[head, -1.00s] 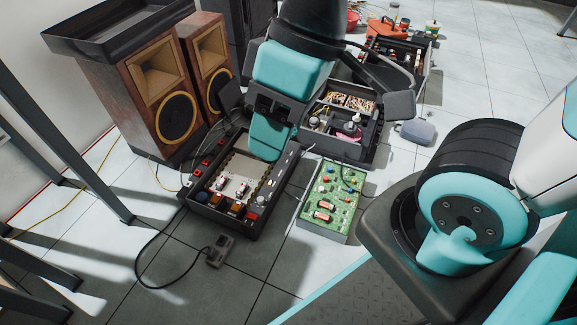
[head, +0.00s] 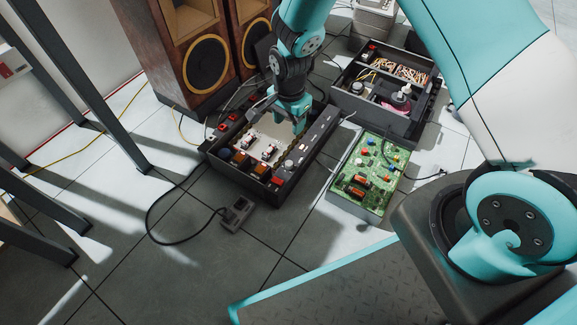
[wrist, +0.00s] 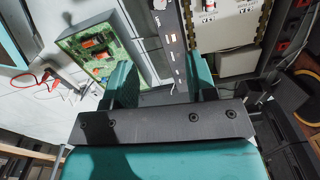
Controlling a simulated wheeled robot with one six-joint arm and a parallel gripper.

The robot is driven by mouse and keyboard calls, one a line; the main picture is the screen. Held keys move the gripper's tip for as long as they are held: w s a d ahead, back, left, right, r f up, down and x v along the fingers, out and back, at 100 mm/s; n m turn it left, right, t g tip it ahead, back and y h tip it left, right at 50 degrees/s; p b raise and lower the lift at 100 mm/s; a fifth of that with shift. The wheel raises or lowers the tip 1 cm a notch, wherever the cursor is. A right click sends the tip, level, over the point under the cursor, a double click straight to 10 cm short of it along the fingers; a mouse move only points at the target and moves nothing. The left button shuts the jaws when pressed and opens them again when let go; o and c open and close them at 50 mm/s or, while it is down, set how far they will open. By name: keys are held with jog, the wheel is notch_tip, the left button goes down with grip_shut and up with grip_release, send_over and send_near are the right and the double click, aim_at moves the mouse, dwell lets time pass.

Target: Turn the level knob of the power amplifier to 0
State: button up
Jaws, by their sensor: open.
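The power amplifier (head: 232,176) is an open black chassis on the floor with a pale inner board, and it also shows in the wrist view (wrist: 172,38). A dark strip with small fittings runs along its right side. A small pale round knob (head: 289,164) is on that strip; I cannot tell whether it is the level knob or read its setting. My gripper (head: 299,125) points down over the far part of the amplifier. In the wrist view its two teal fingers (wrist: 160,80) are apart, with the amplifier's strip seen between them and nothing held.
A green circuit board (head: 366,178) lies right of the amplifier. A second open black case (head: 385,112) is behind it. Wooden speakers (head: 165,60) stand at the back left. A corded grey box (head: 238,214) lies in front.

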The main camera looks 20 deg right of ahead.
aim_at(289, 163)
notch_tip(289, 163, down, 18)
jog(key=b, duration=1)
jog(key=shift+f, duration=0.1)
jog(key=c, duration=0.9)
